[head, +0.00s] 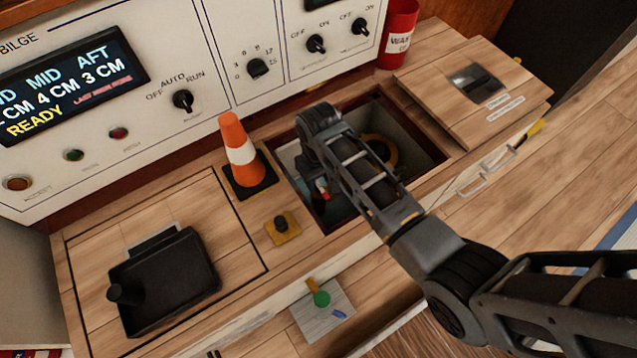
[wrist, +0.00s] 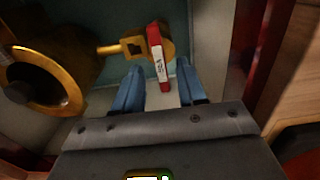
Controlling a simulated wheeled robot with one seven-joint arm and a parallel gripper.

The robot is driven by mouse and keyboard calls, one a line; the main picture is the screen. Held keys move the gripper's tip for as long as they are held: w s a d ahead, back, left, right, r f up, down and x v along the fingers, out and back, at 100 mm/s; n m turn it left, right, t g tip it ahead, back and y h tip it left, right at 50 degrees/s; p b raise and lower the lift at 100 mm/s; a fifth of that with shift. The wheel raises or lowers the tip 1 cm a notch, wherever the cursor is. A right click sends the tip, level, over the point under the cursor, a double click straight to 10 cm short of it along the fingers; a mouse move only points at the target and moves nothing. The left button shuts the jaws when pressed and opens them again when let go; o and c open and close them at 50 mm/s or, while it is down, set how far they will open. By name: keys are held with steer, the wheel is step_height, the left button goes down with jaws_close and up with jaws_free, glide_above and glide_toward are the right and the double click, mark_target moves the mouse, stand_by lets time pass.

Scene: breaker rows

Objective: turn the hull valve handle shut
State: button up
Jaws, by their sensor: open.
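The hull valve handle (wrist: 157,62) is a red lever with a white label. In the wrist view it is near the top middle, on a brass valve body (wrist: 133,46), and lies across the line of the brass stem. My gripper (wrist: 159,70) is open, with its blue fingers on either side of the handle's lower part. A gap shows on both sides; I cannot tell whether either finger touches it. In the head view my arm reaches down into the open hatch (head: 425,158) and hides most of the valve.
A large brass ring fitting (wrist: 75,92) is left of the valve. The hatch walls are close around my gripper. An orange cone (head: 240,150) stands at the hatch's left edge, a lifted hatch cover (head: 440,95) lies right, and a black tray (head: 170,280) sits at left.

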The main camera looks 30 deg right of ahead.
mark_target(319, 187)
steer(key=shift+f, duration=1.05)
jaws_close()
